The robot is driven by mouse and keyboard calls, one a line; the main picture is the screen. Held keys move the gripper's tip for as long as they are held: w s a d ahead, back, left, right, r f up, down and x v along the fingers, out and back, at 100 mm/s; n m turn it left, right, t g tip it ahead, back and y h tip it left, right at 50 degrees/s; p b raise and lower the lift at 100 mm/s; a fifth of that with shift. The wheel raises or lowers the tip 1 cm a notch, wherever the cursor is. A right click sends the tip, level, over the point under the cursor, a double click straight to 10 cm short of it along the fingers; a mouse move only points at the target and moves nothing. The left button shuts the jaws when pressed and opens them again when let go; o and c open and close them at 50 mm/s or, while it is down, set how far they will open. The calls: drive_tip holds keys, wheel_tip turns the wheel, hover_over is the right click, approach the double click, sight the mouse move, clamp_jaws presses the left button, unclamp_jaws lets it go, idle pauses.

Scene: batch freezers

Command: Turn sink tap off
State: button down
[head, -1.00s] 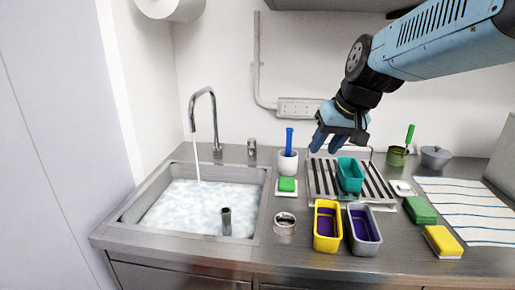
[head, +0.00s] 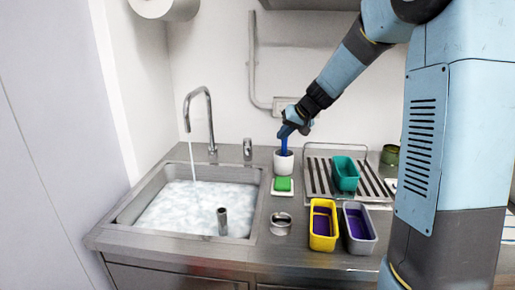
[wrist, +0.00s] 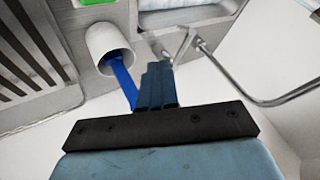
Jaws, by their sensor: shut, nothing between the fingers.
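The sink tap (head: 210,115) is a tall curved metal spout at the back of the sink, and water runs from it. A short metal post (head: 247,148), which looks like the tap's control, stands to its right. The sink (head: 262,190) holds foamy water. My gripper (head: 285,132) is shut and empty, right of the post, at the top of a blue-handled brush (head: 284,147) in a white cup (head: 283,163). In the wrist view, the shut fingers (wrist: 158,72) are beside the blue handle (wrist: 122,80), with the tap spout (wrist: 232,82) to the right; contact is unclear.
A green sponge (head: 283,184) lies in front of the cup. A drying rack (head: 318,178) with a teal tub (head: 346,174) is to the right. Yellow (head: 323,240) and grey (head: 360,245) tubs and a metal ring (head: 280,224) are on the front counter.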

sight(248, 148)
drive_tip(key=w+a+f, duration=0.6)
drive_tip(key=a+f, duration=0.1)
drive_tip(key=a, duration=0.1)
drive_tip(key=shift+a+f, duration=0.3)
idle(0.3)
drive_tip(key=shift+s+a, duration=0.15)
drive_tip(key=shift+a, duration=0.7)
drive_tip(key=shift+s+a, duration=0.1)
drive_tip(key=shift+a, duration=0.7)
